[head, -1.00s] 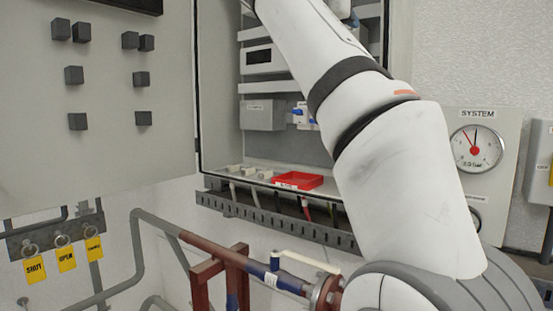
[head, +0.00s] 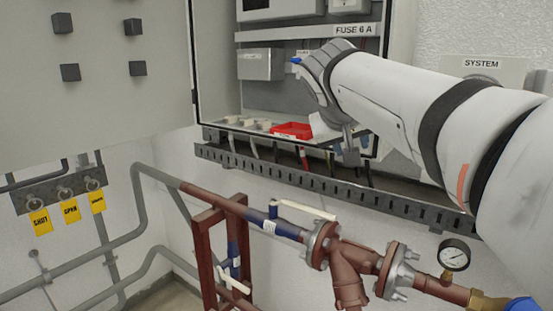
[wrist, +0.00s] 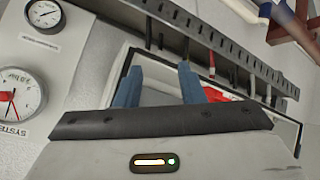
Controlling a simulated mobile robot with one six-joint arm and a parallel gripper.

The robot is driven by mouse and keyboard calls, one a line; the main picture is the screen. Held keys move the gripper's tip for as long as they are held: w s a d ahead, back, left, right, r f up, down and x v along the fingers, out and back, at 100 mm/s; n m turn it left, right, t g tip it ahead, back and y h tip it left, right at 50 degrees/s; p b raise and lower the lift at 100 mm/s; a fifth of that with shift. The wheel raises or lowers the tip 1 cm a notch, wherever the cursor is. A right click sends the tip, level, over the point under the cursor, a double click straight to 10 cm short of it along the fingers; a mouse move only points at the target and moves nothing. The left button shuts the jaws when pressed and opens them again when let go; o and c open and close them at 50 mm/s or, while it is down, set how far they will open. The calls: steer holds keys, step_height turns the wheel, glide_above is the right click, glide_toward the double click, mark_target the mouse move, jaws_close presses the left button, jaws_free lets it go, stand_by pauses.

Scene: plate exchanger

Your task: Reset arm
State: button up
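My gripper (wrist: 160,70) shows in the wrist view as two blue fingers standing apart with nothing held between them. In the head view my arm reaches in from the right, and its wrist end is in front of the open cabinet (head: 215,90). The red tray (head: 291,130) sits on the cabinet floor, left of my wrist. It also shows in the wrist view (wrist: 228,93), partly behind the right finger.
A slotted rail (head: 270,172) runs below the cabinet. Pipes with a flanged valve (head: 322,245) and a small gauge (head: 454,255) stand lower down. The SYSTEM panel (head: 484,68) is at the right, partly behind my arm. Hanging yellow tags (head: 70,211) are at the left.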

steer(key=s+f+g+y, duration=0.1)
steer(key=s+f+g, duration=0.1)
steer(key=s+f, duration=0.5)
steer(key=s+f+g+y, duration=0.2)
steer(key=s+f, duration=0.5)
steer(key=f, duration=0.6)
steer(key=s+f+g+y, duration=0.1)
steer(key=s+f+g, duration=0.1)
steer(key=s+f, duration=0.5)
step_height(320, 180, down, 4)
steer(key=shift+s+d+r, duration=0.1)
steer(key=shift+s+d, duration=0.15)
steer(key=shift+d, duration=0.2)
